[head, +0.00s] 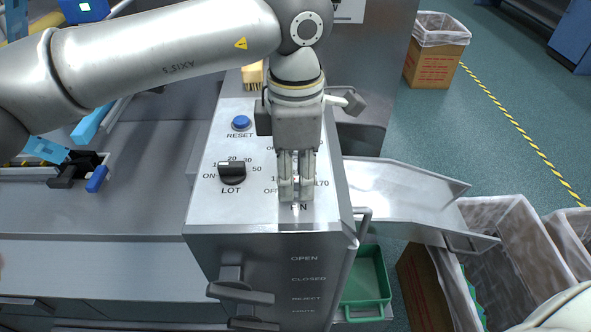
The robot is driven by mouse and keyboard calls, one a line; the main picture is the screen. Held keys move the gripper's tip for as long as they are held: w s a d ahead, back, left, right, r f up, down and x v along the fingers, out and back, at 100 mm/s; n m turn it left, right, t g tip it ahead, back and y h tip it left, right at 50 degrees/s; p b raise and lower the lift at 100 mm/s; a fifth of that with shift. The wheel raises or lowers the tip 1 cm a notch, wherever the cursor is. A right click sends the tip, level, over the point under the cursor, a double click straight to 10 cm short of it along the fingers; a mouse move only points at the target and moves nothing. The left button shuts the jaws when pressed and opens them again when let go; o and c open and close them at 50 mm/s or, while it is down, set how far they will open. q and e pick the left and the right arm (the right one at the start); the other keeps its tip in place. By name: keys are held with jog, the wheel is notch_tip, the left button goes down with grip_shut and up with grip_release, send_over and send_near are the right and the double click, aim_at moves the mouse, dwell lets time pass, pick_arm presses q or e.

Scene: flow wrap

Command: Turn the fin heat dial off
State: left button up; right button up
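The fin heat dial is hidden behind my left gripper (296,190). Only parts of its printed scale show around the fingers, with "170" at the right and part of the "FIN" label below. My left gripper points down at the panel top (262,215), right over this dial's place. Its two fingers are close together with a narrow gap between them. I cannot tell whether they touch or grip the knob, nor where the knob points. My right gripper is not in view.
A black LOT dial (232,173) sits left of my gripper, with a blue RESET button (241,123) behind it. Levers (240,291) stick out of the panel front. A metal chute (395,195) and a green bin (366,280) are at the right.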

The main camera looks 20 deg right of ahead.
aim_at(295, 179)
pick_arm(q)
notch_tip(295, 179, up, 12)
dwell(0.6)
dwell(0.4)
